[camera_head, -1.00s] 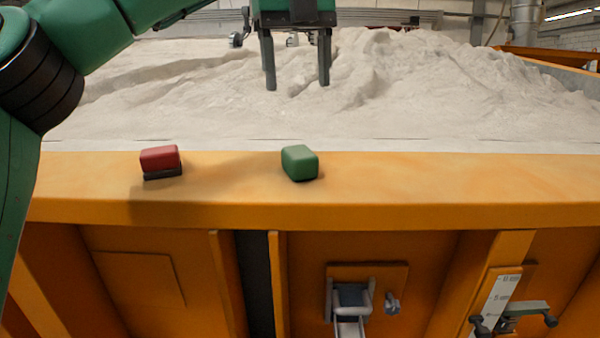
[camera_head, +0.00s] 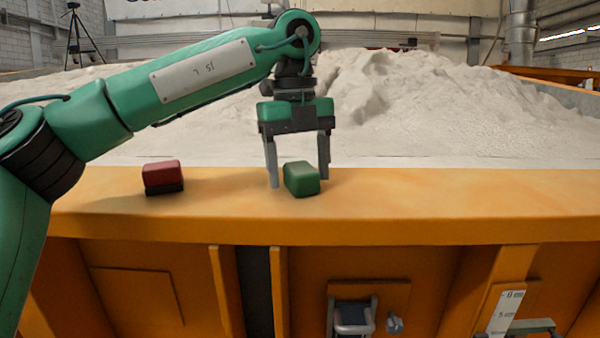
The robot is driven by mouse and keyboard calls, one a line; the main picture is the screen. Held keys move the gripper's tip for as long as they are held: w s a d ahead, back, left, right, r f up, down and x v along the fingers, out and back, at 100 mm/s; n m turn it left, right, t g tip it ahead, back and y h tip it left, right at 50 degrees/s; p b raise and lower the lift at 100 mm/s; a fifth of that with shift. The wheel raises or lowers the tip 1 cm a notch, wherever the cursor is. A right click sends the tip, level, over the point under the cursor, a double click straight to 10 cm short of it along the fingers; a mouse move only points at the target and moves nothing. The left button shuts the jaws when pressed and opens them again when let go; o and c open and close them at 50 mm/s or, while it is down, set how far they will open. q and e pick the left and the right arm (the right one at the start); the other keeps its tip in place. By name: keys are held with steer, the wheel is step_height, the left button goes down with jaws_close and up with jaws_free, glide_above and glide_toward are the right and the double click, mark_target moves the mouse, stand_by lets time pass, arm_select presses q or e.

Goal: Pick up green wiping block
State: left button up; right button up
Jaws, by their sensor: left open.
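The green wiping block (camera_head: 301,179) sits on the orange ledge (camera_head: 420,205) of the sandbed, near the middle of the view. My left gripper (camera_head: 299,183) points down at the block with its fingers spread. One finger is left of the block; the other is at its right, partly behind it. I cannot tell whether either finger touches the block. The jaws are open. My right gripper is not in view.
A red block with a dark base (camera_head: 163,177) sits on the ledge to the left. Pale sand (camera_head: 420,110) rises behind the ledge. A latch (camera_head: 352,316) is on the front panel below. The ledge to the right is clear.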

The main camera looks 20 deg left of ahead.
arm_select(q)
steer(key=shift+s+f, duration=0.1)
steer(key=shift+f, duration=0.25)
steer(key=shift+d, duration=0.1)
steer(key=c, duration=1)
steer(key=shift+c, duration=0.2)
steer(key=shift+r, duration=0.1)
